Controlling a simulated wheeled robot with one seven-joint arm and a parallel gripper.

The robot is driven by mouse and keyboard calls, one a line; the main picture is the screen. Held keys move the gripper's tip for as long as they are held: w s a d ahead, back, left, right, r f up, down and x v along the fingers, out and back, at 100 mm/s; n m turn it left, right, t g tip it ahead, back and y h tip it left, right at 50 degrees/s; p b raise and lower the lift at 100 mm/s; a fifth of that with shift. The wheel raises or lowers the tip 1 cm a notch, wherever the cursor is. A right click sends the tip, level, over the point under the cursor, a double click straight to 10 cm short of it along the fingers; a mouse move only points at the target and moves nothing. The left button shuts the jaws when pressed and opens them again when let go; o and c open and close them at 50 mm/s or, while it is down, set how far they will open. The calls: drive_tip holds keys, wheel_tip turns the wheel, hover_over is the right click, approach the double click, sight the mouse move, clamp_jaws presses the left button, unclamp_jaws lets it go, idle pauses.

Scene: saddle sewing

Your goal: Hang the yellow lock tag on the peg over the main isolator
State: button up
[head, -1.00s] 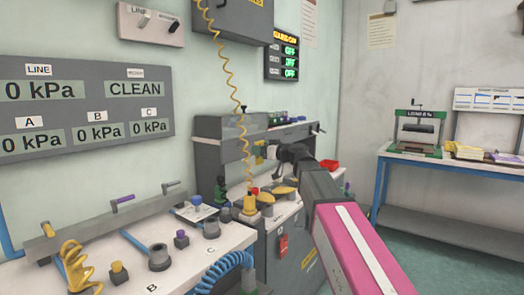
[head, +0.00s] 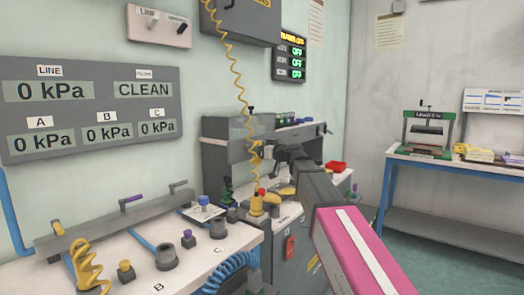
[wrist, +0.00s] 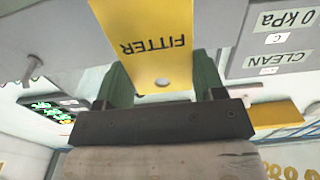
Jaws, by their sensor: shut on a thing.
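The yellow lock tag (wrist: 150,35) fills the upper middle of the wrist view. It has a small hole near my gripper and the word FITTER, upside down in that view. My gripper (wrist: 163,82) is shut on the tag's holed end, one finger on each side. In the head view my gripper (head: 266,152) is small, beyond the pink arm link, above the workbench and close to the yellow coiled cord. A red switch (head: 290,246) on the grey cabinet front may be the main isolator. I cannot make out a peg over it.
The bench with valves and knobs (head: 150,262) lies at the front left. The yellow coiled cord (head: 240,90) hangs close to my gripper. A grey gauge panel (head: 90,108) is on the left wall. A blue-legged table (head: 420,158) stands at the right, with open floor before it.

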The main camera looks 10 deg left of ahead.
sight(246, 149)
drive_tip(key=shift+f+x, duration=0.2)
drive_tip(key=shift+x, duration=1.4)
drive_tip(key=shift+w+a+f, duration=0.3)
drive_tip(key=shift+w+a, duration=0.05)
drive_tip(key=shift+a, duration=0.15)
drive_tip(key=o, duration=0.9)
